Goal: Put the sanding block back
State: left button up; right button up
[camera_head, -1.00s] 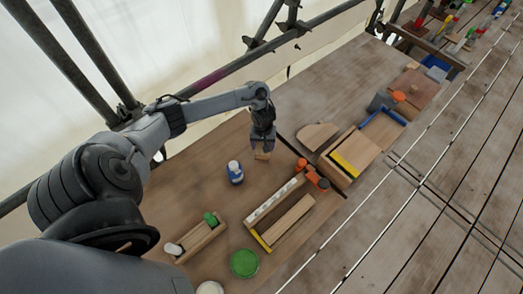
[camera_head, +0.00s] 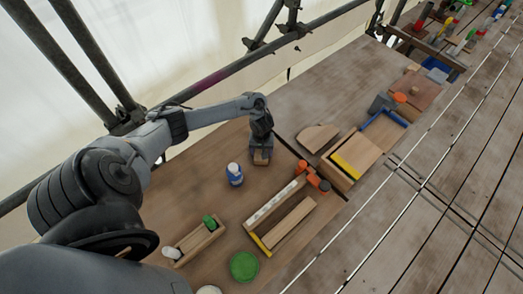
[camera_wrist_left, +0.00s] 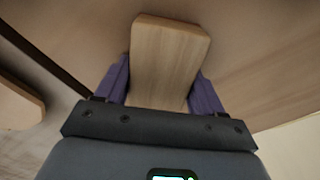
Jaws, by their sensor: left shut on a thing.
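My left gripper (camera_head: 261,156) is over the wooden bench, near its far side. In the left wrist view its two purple fingers (camera_wrist_left: 165,88) are shut on a pale wooden block (camera_wrist_left: 168,52), which I take to be the sanding block. In the head view only a small end of the block (camera_head: 261,160) shows below the fingers. Whether its underside touches the bench is hard to tell. My right gripper is not in view.
A blue-and-white bottle (camera_head: 235,174) stands left of the gripper. A wooden half-disc (camera_head: 317,138) and a yellow-edged box (camera_head: 346,167) lie right. A green lid (camera_head: 244,266) sits in front.

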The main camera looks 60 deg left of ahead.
pick_arm(q)
jog(key=o, duration=1)
notch_tip(320, 180, up, 11)
jog(key=p, duration=0.4)
jog(key=w+d+f+m+t+h, duration=0.15)
jog(key=d+m+t, duration=0.6)
jog(key=d, duration=1.55)
jog(key=s+d+r+m+g+y, duration=0.1)
jog(key=s+d+r+m+g, duration=0.1)
jog(key=s+d+r+m, duration=0.35)
jog(key=s+a+r+g, duration=0.2)
jog(key=s+r, duration=0.3)
jog(key=s, duration=0.4)
jog(key=shift+s+m, duration=0.3)
jog(key=shift+s, duration=0.1)
